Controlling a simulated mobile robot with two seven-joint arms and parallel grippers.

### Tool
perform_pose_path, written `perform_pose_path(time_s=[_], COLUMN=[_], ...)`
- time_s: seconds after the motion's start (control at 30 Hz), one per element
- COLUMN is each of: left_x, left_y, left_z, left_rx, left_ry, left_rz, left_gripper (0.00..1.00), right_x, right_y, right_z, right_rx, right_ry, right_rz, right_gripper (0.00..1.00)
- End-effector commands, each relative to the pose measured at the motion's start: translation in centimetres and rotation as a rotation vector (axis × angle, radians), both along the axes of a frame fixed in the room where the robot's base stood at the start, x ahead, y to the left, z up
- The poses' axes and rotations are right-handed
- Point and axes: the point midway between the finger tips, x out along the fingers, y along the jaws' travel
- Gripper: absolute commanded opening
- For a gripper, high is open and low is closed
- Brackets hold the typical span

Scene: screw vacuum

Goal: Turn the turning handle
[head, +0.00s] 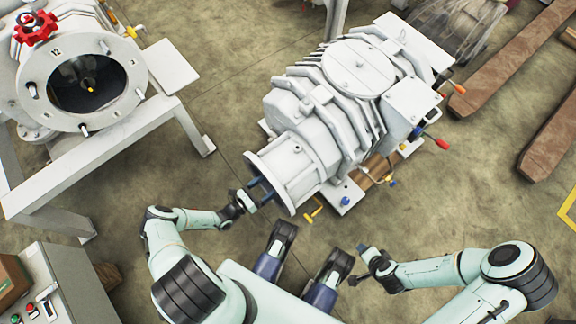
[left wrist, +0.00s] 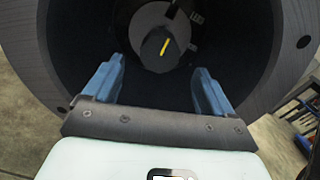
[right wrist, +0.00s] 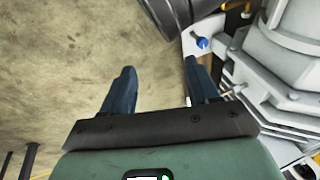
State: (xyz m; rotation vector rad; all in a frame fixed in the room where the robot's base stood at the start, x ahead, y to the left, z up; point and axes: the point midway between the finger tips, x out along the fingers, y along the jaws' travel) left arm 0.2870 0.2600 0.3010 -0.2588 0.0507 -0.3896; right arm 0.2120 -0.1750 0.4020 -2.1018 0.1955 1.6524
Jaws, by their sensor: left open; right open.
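The turning handle (left wrist: 160,48) is a dark round knob with a yellow mark, deep inside the dark round opening of the pump in the left wrist view. In the head view the pump (head: 318,110) is a large white ribbed machine, and its flange hides the knob. My left gripper (head: 260,190) is at the mouth of that flange; in its wrist view the left gripper (left wrist: 160,75) is open and empty, its blue fingers on either side below the knob, apart from it. My right gripper (head: 364,252) is open and empty; its wrist view shows the right gripper (right wrist: 160,78) over floor beside the pump.
A second white machine (head: 38,100) with a red handwheel (head: 36,27) stands on a white frame at the left. A yellow lever (head: 315,212) sticks out low beside the flange. Wooden beams (head: 510,60) lie at the right.

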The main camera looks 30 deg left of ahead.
Motion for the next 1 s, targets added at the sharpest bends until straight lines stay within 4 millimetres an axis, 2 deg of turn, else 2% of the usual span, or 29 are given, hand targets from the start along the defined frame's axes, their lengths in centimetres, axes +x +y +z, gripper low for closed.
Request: perform_pose_path(time_s=[0.1, 0.2, 0.43, 0.63, 0.93, 1.0], left_x=[2.5, 4.5, 8.1, 9.5, 9.7, 9.7], left_y=[-1.2, -2.0, -3.4, -4.0, -4.0, -4.0], left_z=[-0.1, -0.1, -0.1, -0.1, 0.0, 0.0], left_rx=[-0.001, -0.001, 0.000, 0.000, 0.000, 0.000], left_ry=[-0.003, -0.002, 0.000, 0.000, 0.000, 0.000], left_rz=[-0.003, -0.004, -0.002, -0.001, -0.001, -0.001], left_gripper=[0.85, 0.85, 0.85, 0.85, 0.85, 0.62], right_x=[0.3, -0.5, -1.9, -2.6, -2.7, -2.7], right_y=[-0.3, -0.3, -0.6, -0.7, -0.7, -0.7], right_z=[-0.5, -1.3, -2.6, -3.1, -3.2, -3.2], right_rx=[-0.005, -0.004, -0.002, 0.000, -0.001, 0.000], right_ry=[-0.005, 0.019, 0.069, 0.092, 0.094, 0.094], right_rz=[-0.005, -0.005, -0.008, -0.008, -0.009, -0.009], right_gripper=[0.60, 0.60, 0.60, 0.60, 0.60, 0.60])
